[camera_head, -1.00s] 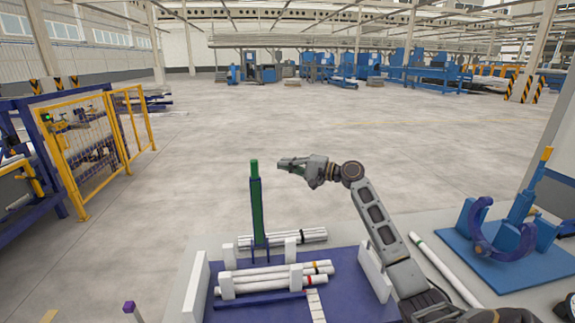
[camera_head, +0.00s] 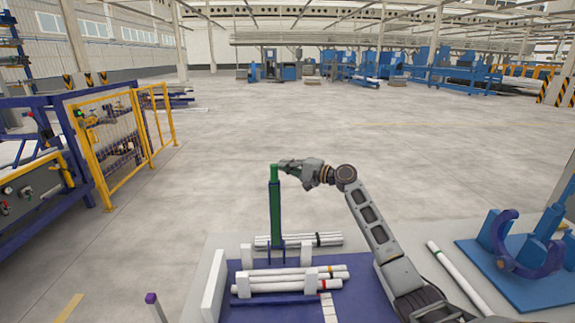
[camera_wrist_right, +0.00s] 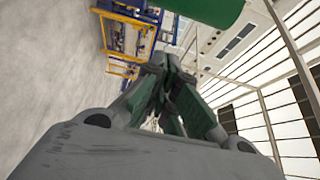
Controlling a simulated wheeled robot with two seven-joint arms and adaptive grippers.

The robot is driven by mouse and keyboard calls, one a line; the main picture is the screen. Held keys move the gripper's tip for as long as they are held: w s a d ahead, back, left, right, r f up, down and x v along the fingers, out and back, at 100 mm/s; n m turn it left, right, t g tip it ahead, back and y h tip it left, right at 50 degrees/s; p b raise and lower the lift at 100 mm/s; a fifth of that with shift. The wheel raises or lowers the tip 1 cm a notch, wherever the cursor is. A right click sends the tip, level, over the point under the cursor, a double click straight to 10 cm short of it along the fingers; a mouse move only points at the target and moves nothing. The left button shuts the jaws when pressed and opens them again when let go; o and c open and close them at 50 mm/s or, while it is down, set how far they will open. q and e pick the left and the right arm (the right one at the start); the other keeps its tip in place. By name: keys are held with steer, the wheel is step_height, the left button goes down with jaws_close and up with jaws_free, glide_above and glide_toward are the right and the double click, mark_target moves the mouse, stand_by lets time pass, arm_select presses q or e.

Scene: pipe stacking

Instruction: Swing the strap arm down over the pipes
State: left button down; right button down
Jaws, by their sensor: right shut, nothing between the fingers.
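The strap arm (camera_head: 275,215) stands upright as a blue and green post with a bright green tip, above the rack (camera_head: 212,292). White pipes (camera_head: 275,284) lie crosswise in the rack's front, some with red and orange bands, and more pipes (camera_head: 325,240) lie behind. My right gripper (camera_head: 284,165) is shut and empty, beside the strap arm's green tip on its right; I cannot tell whether they touch. In the right wrist view the shut fingers (camera_wrist_right: 172,100) show, with a green cylindrical part (camera_wrist_right: 200,10) beyond them at the top. My left gripper is out of view.
A white pipe with a green band (camera_head: 455,275) lies on the table to the right. A blue stand with a curved purple cradle (camera_head: 535,262) is at the far right. A yellow fence (camera_head: 125,140) stands on the left. The floor behind the table is open.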

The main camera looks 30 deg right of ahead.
steer(key=shift+s+a+r+p, duration=0.1)
steer(key=shift+s+a+p, duration=0.35)
steer(key=shift+s, duration=0.3)
steer(key=shift+s+a+p, duration=0.25)
steer(key=shift+s+a, duration=0.3)
steer(key=shift+s, duration=0.15)
steer(key=shift+a, duration=0.1)
